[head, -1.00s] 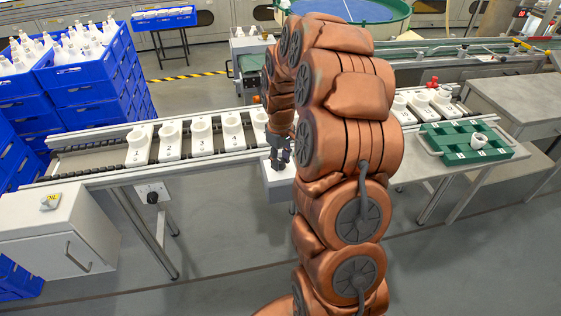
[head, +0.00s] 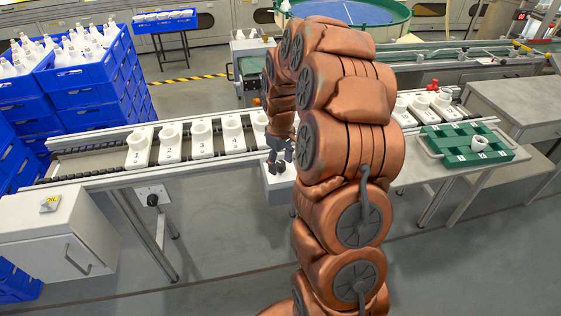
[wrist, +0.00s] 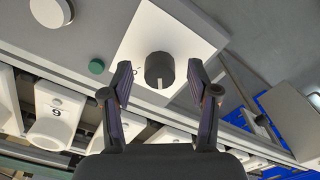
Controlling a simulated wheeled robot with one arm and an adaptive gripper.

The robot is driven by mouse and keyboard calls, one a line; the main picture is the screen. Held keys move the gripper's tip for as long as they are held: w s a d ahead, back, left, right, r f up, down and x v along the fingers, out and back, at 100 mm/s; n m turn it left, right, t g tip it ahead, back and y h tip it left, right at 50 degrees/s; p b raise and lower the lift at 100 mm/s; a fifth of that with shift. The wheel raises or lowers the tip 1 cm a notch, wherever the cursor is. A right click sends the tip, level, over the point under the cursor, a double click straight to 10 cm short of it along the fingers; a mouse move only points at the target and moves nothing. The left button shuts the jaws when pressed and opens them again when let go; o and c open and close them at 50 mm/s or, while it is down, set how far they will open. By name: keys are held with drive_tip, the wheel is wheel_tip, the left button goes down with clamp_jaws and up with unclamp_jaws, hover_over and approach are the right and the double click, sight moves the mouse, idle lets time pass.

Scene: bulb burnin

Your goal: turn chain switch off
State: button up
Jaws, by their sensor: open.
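In the wrist view a dark round knob (wrist: 160,68) with a pale pointer mark sits on a white box (wrist: 190,40). It looks like the chain switch. My gripper (wrist: 160,82) is open, with one finger on each side of the knob and visible gaps between. I cannot tell how far above the box the fingertips are. In the head view my gripper (head: 276,163) is over the white box (head: 278,190) at the conveyor's front edge. The knob is hidden there by my gripper and arm.
A green button (wrist: 96,66) is beside the box. Numbered white holders (head: 200,140) stand on the conveyor behind. A green tray (head: 450,143) with a white cup (head: 479,143) is at right.

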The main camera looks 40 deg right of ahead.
sight(281, 163)
wheel_tip(281, 163, up, 12)
idle(0.7)
idle(0.4)
drive_tip(key=s+a+r+p, duration=0.1)
drive_tip(key=s+a+r, duration=0.2)
drive_tip(key=s+a, duration=0.35)
drive_tip(key=s+a+r+p, duration=0.2)
drive_tip(key=s+a+r, duration=0.1)
drive_tip(key=s+a, duration=0.4)
drive_tip(key=s+a+m+g+p, duration=0.1)
drive_tip(key=s+a, duration=0.2)
drive_tip(key=s, duration=0.5)
drive_tip(key=s+a+m+p, duration=0.1)
drive_tip(key=s+a, duration=0.3)
drive_tip(key=s, duration=0.5)
drive_tip(key=shift+a+f+g+p, duration=0.25)
drive_tip(key=shift+a+g+p, duration=0.05)
drive_tip(key=shift+g+p, duration=0.1)
